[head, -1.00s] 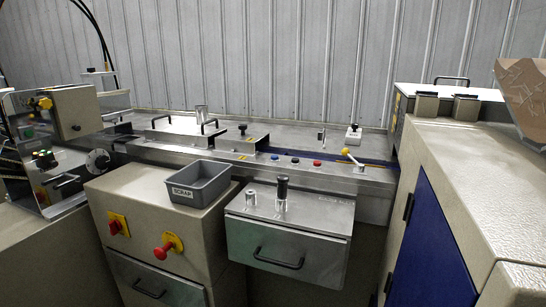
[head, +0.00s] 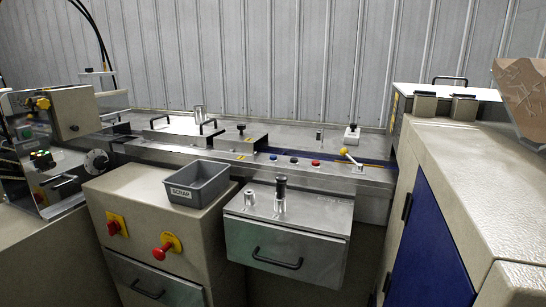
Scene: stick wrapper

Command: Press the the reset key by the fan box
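A row of small round buttons sits on the front edge of the long metal machine bed (head: 345,178): a blue button (head: 273,157), a black button (head: 294,160) and a red button (head: 315,163). No readable label marks any of them as the reset key. Another cluster of small controls (head: 42,158), with a green one, is on the panel at the far left. I cannot tell which housing is the fan box. My gripper is not in view.
A grey scrap bin (head: 197,184) stands on a beige cabinet with a red knob (head: 162,252). A steel box (head: 285,236) with a black handle juts out beside it. A yellow-knobbed lever (head: 343,151) is right of the buttons. A large beige cabinet (head: 470,165) fills the right.

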